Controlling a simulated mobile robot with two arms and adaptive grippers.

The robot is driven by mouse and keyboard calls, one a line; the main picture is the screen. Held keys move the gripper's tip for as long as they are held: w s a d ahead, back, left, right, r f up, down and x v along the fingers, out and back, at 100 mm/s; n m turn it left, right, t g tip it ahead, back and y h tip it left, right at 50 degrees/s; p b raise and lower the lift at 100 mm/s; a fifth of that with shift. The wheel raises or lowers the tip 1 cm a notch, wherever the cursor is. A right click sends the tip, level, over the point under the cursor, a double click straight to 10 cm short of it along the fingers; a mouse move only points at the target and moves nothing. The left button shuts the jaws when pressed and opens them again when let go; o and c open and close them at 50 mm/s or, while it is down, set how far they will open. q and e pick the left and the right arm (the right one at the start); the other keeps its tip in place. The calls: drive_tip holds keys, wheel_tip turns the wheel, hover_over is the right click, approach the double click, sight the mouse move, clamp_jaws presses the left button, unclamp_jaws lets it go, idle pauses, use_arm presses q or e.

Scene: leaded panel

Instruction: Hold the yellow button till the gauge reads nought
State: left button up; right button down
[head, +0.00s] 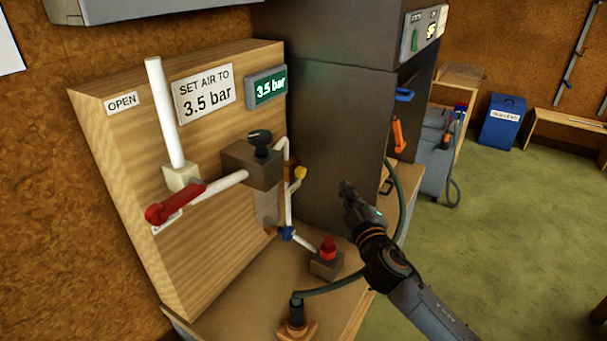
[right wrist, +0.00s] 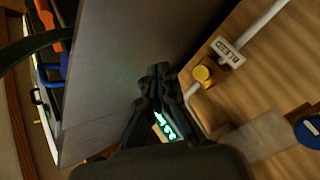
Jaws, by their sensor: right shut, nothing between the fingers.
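The yellow button (head: 300,172) sits on the white pipe at the wooden panel, right of the grey block with the black knob. It also shows in the right wrist view (right wrist: 202,74), beside a small label. The gauge (head: 267,87) is a green display at the panel's upper right and reads 3.5 bar. My right gripper (head: 346,187) is shut and empty, right of the yellow button and apart from it, in front of the dark cabinet. In the right wrist view its fingertips (right wrist: 159,70) are together, left of the button. My left gripper is not in view.
A red lever (head: 175,203) and a black knob (head: 260,138) stick out from the panel. Below are a red button on a box (head: 327,252) and a green hose (head: 335,290). The dark cabinet (head: 330,120) stands close behind my right gripper. Open green floor lies right.

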sight(301, 173)
drive_tip(key=w+a+b, duration=0.2)
drive_tip(key=w+a, duration=0.2)
drive_tip(key=a, duration=0.2)
drive_tip(key=shift+w+a, duration=0.35)
drive_tip(key=shift+w, duration=0.05)
drive_tip(key=shift+a, duration=0.1)
idle(1.1)
drive_tip(key=shift+w+a, duration=0.25)
drive_tip(key=shift+w+a+b, duration=0.3)
drive_tip(key=shift+a+b, duration=0.15)
drive_tip(key=shift+b, duration=0.1)
idle(2.4)
drive_tip(key=shift+s+d, duration=0.1)
idle(1.2)
drive_tip(key=shift+s+d+p, duration=0.35)
drive_tip(key=shift+s+d, duration=0.15)
drive_tip(key=shift+d, duration=0.2)
